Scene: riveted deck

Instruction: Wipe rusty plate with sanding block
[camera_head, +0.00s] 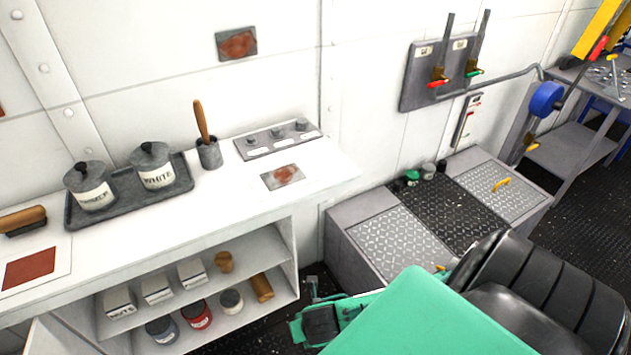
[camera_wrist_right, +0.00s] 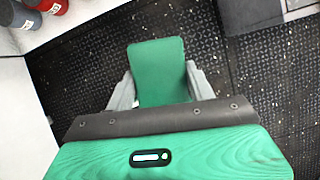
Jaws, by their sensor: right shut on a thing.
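A small grey plate with a rust-red patch (camera_head: 283,176) lies flat on the white counter. A similar rust-patched plate (camera_head: 237,43) is on the wall above. My right gripper (camera_head: 312,310) is low in front of the counter, apart from both plates. In the right wrist view the right gripper (camera_wrist_right: 160,82) is shut on a green block (camera_wrist_right: 157,70), held between its grey fingers. I cannot tell whether this is the sanding block. A wooden-topped block with a dark underside (camera_head: 22,220) lies at the counter's left end. My left gripper is not in view.
Two lidded jars stand on a dark tray (camera_head: 182,187). A cup with a wooden handle (camera_head: 209,153) and a knob panel (camera_head: 277,140) stand behind the plate. A rust-red sheet (camera_head: 30,268) lies at left. A black seat (camera_head: 530,295) is at right.

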